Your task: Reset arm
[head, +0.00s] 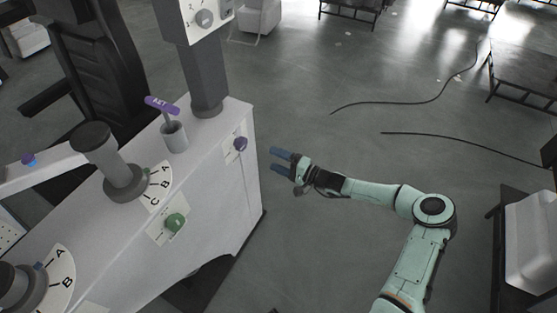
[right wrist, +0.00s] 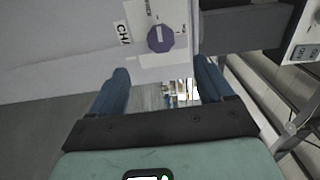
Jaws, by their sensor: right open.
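My right gripper (head: 281,162) is in the middle of the head view, its blue fingers pointing left toward the white console (head: 228,170). It is open with nothing between its fingers, apart from the console's side. In the right wrist view the open fingers (right wrist: 163,84) show below a purple knob (right wrist: 161,38) on the console face. The purple knob also shows in the head view (head: 240,144), to the left of and slightly above the fingertips. My left gripper is not in view.
A black chair (head: 98,60) stands behind. Open floor with cables (head: 400,102) lies to the right.

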